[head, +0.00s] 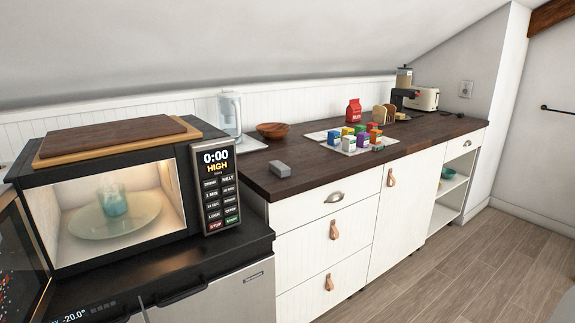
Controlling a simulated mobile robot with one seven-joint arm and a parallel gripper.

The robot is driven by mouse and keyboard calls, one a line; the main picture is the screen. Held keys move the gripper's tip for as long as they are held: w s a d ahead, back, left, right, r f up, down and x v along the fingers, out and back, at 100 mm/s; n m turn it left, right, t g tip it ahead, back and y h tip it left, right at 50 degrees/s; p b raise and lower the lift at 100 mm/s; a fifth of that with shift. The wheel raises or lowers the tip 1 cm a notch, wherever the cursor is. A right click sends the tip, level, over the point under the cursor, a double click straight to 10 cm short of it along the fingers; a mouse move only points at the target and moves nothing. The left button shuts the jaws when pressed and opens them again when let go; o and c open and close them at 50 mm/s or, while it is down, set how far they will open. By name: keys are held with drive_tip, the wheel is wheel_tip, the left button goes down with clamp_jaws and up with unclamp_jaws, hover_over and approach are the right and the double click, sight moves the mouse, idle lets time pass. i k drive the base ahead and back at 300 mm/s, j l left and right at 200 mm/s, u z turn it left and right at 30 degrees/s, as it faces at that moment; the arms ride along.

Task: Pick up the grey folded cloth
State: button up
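A small grey, block-shaped thing (280,169) lies flat near the front left of the dark wooden counter. It is the only small grey item I can pick out that could be the grey folded cloth, but it is too small to make out any folds. It lies apart from the things around it, with bare wood on all sides. My gripper is not in view.
A microwave (218,185) stands left with its door open, a glass plate and teal cup inside. Near the cloth are a water jug (230,113), a wooden bowl (272,130) and a white tray (325,138) of small boxes.

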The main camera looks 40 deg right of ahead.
sight(282, 170)
drive_tip(key=i+l, duration=0.1)
drive_tip(key=l, duration=0.35)
drive_tip(key=i+l, duration=0.15)
drive_tip(key=l, duration=0.3)
drive_tip(key=i+l, duration=0.1)
drive_tip(key=l, duration=0.35)
drive_tip(key=i+l, duration=0.15)
drive_tip(key=l, duration=0.3)
drive_tip(key=i+l, duration=0.1)
drive_tip(key=l, duration=0.35)
drive_tip(key=i+l, duration=0.15)
drive_tip(key=l, duration=0.3)
drive_tip(key=i+l, duration=0.1)
drive_tip(key=l, duration=0.35)
drive_tip(key=i+l, duration=0.75)
drive_tip(key=l+u, duration=0.05)
